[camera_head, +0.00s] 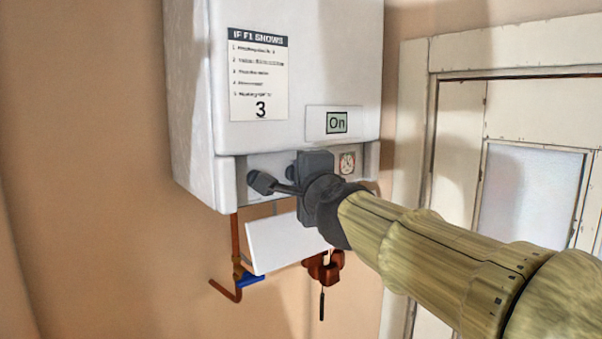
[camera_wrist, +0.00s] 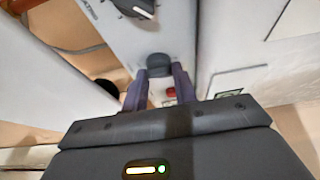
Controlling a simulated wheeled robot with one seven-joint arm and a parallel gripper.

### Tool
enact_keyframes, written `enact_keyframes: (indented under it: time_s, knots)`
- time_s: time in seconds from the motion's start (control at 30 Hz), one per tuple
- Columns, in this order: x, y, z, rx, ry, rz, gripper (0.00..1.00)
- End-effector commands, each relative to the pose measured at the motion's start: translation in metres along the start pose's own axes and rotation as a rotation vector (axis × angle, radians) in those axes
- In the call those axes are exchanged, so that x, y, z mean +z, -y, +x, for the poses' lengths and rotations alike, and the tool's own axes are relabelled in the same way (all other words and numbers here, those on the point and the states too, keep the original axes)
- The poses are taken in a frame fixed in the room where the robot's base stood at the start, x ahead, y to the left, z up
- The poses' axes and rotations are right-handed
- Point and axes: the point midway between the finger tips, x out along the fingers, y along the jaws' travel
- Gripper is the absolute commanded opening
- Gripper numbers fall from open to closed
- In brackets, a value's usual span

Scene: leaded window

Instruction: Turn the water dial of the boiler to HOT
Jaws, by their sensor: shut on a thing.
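The white boiler (camera_head: 190,100) hangs on the wall, with a control strip along its lower front. My gripper (camera_wrist: 160,85) is at this strip, its two fingers closed on the sides of a small dark knob (camera_wrist: 160,65). A larger dark knob (camera_wrist: 135,8) with a white pointer line sits at the top of the wrist view, clear of the fingers. In the head view a dark knob (camera_head: 262,182) shows left of the gripper. My gripper body hides much of the strip there. The lettering by the knobs is too blurred to tell the water dial or its HOT mark.
The boiler's display (camera_head: 337,122) reads "On", and a round gauge (camera_head: 347,162) is right of my gripper. A white flap (camera_head: 285,243) hangs below the strip. Copper pipe (camera_head: 236,240), a blue valve handle (camera_head: 249,279) and a red-brown fitting (camera_head: 325,267) are underneath. A window frame (camera_head: 412,130) stands right.

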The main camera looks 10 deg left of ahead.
Motion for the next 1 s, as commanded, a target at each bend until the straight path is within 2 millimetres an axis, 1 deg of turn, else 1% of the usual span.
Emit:
enact_keyframes:
  time_s: [0.37,0.4,0.5,0.83,1.0]
  knots:
    - [-0.0005,-0.0018,0.0004,0.004,-0.001,0.006,0.05]
    - [-0.0005,-0.0018,0.0004,0.004,-0.001,0.006,0.32]
    - [-0.0005,-0.0017,0.0004,0.004,-0.001,0.006,0.49]
    - [-0.0006,-0.0007,-0.0009,0.002,0.0,0.005,0.49]
    - [-0.0035,-0.0011,-0.0092,0.0,0.0,0.004,0.49]
